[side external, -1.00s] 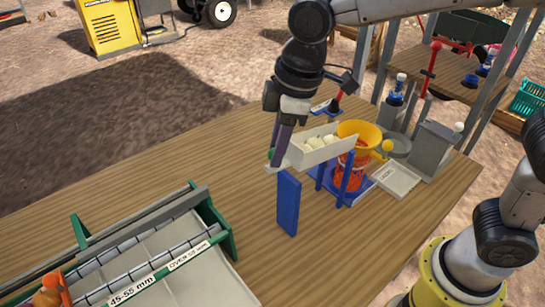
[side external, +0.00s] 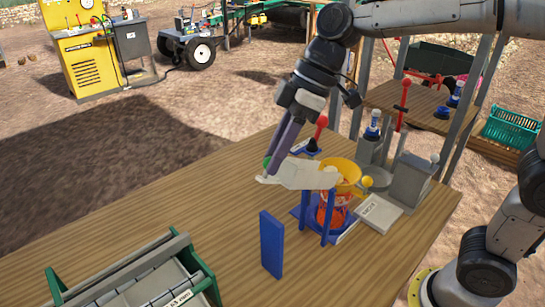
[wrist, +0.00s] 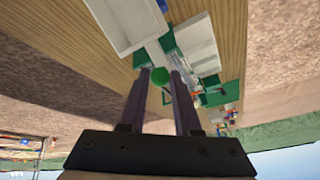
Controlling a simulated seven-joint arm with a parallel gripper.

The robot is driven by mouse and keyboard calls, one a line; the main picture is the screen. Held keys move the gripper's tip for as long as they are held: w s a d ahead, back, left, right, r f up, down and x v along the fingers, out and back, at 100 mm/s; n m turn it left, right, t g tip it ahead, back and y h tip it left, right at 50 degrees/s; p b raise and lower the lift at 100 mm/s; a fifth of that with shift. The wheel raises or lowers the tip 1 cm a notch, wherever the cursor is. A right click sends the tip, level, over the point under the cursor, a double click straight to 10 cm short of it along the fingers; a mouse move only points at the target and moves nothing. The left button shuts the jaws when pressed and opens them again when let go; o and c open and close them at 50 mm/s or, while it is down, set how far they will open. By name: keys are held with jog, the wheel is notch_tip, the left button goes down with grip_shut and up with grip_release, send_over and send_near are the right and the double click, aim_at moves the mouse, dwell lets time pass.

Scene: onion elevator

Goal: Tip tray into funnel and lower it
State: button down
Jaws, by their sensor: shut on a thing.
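The white tray (side external: 298,175) is raised above the table and tilted, its far end at the rim of the yellow funnel (side external: 346,178). The onions cannot be clearly made out now. My gripper (side external: 270,168) is at the tray's near left end, shut on its green knob. In the wrist view the green knob (wrist: 160,76) shows between my two dark fingers, and the tray (wrist: 124,22) is beyond them. Below the funnel a red net bag (side external: 331,210) hangs in a blue stand (side external: 303,222).
A blue upright panel (side external: 271,243) stands in front of the tray. A flat white scale (side external: 379,213) and a grey box (side external: 410,182) are right of the funnel. A grey sorter (side external: 125,275) is at front left. The table's left middle is clear.

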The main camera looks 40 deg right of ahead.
jog(key=shift+r, duration=0.1)
dwell(0.3)
jog(key=c, duration=0.6)
grip_release()
jog(key=shift+c, duration=0.2)
jog(key=v, duration=1.3)
jog(key=shift+d+r, duration=0.25)
jog(key=shift+r, duration=0.05)
